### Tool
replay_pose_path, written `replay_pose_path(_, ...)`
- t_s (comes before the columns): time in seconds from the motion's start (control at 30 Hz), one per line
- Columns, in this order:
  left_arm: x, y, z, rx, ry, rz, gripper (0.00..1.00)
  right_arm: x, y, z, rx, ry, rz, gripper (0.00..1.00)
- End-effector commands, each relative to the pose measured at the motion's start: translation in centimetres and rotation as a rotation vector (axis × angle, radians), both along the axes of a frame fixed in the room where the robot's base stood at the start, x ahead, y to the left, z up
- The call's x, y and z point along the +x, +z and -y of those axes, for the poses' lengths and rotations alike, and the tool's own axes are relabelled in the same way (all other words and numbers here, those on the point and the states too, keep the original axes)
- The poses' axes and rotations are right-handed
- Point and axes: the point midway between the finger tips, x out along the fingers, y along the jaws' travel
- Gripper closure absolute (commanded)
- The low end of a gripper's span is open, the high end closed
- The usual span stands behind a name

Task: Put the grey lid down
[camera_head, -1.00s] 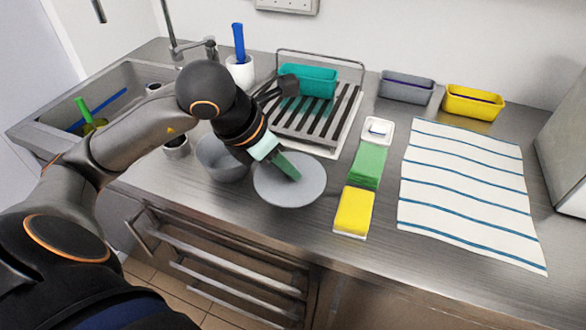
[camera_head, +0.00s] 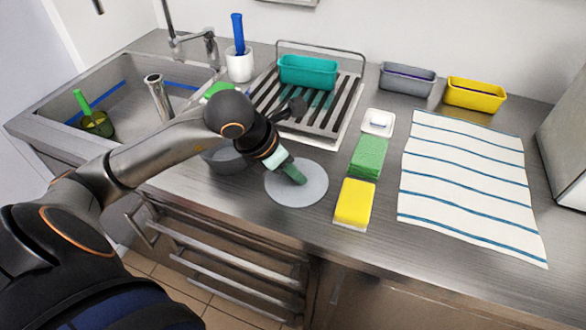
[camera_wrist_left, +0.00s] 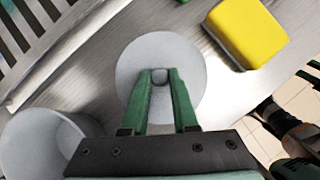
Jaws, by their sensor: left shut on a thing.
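The grey lid (camera_head: 283,194) is a flat round disc over the bare counter, left of the yellow sponge. My left gripper (camera_head: 299,179) is above it. In the left wrist view the green fingers (camera_wrist_left: 160,80) are shut on the small knob in the middle of the lid (camera_wrist_left: 135,62). The lid looks level and close to the counter; whether it touches cannot be told. A grey pot (camera_head: 226,161) stands left of the lid, partly hidden by my arm. Dark and green parts at the right edge of the wrist view look like my right gripper, cut off by the frame.
A yellow sponge (camera_head: 354,202), a green sponge (camera_head: 368,157) and a white dish (camera_head: 378,121) line up right of the lid. A striped towel (camera_head: 465,180) lies further right. A drying rack (camera_head: 345,118) holding a teal tub (camera_head: 308,71) stands behind. The sink (camera_head: 135,95) is at left.

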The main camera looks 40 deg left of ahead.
Motion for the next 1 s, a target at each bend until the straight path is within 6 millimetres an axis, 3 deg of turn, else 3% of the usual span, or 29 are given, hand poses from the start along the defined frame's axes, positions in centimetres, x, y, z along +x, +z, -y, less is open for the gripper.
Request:
replay_pose_path(0.07, 0.0, -0.5, 0.0, 0.000, -0.001, 0.000, 1.00, 0.0, -0.5, -0.1, 0.000, 0.001, -0.002, 0.50)
replay_pose_path(0.1, 0.0, -0.3, 0.0, 0.000, 0.000, -0.001, 0.69, 0.0, -0.3, -0.1, 0.001, 0.002, -0.004, 0.50)
replay_pose_path(0.33, 0.0, -0.3, 0.0, 0.000, 0.000, -0.001, 0.44, 0.1, -0.1, -0.2, 0.003, 0.003, 0.000, 0.50)
replay_pose_path(0.73, -0.1, 0.5, -0.1, 0.001, 0.001, 0.002, 0.43, 0.2, 0.5, -0.2, 0.003, 0.002, 0.005, 0.50)
replay_pose_path(1.0, -2.7, 5.3, -1.2, 0.006, 0.001, 0.005, 0.43, 0.0, -0.2, -0.1, 0.000, 0.001, -0.002, 0.50)
